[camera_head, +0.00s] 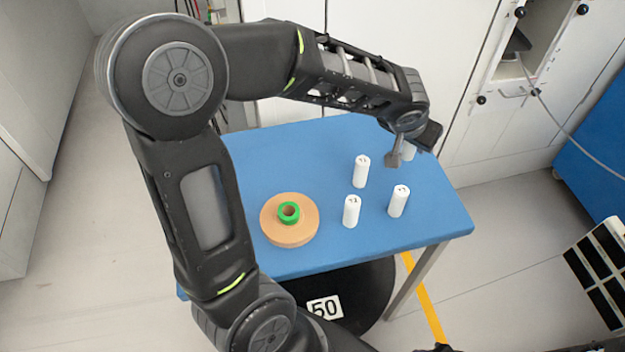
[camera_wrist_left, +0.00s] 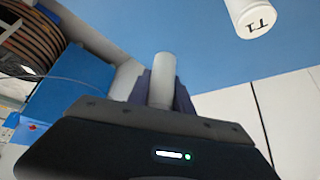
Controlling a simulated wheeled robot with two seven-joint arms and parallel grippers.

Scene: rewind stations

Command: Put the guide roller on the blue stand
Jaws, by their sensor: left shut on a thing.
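My left gripper (camera_head: 395,157) is at the far right part of the blue-topped table (camera_head: 345,140). It is shut on a white roller (camera_head: 409,153), mostly hidden behind the gripper. In the left wrist view the held white roller (camera_wrist_left: 162,78) is between the fingers. I cannot tell whether it touches the table top. Three other white rollers stand upright on the table: one at the back (camera_head: 361,171), one at the front (camera_head: 352,211) and one at the right (camera_head: 399,201). A white roller marked T1 (camera_wrist_left: 250,17) shows in the left wrist view. My right gripper is not in view.
A tan disc (camera_head: 275,231) with a green ring (camera_head: 288,212) on it lies at the table's front left. A blue cabinet (camera_head: 590,155) stands at the right edge. A black round base marked 50 (camera_head: 350,290) is under the table. White walls stand behind.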

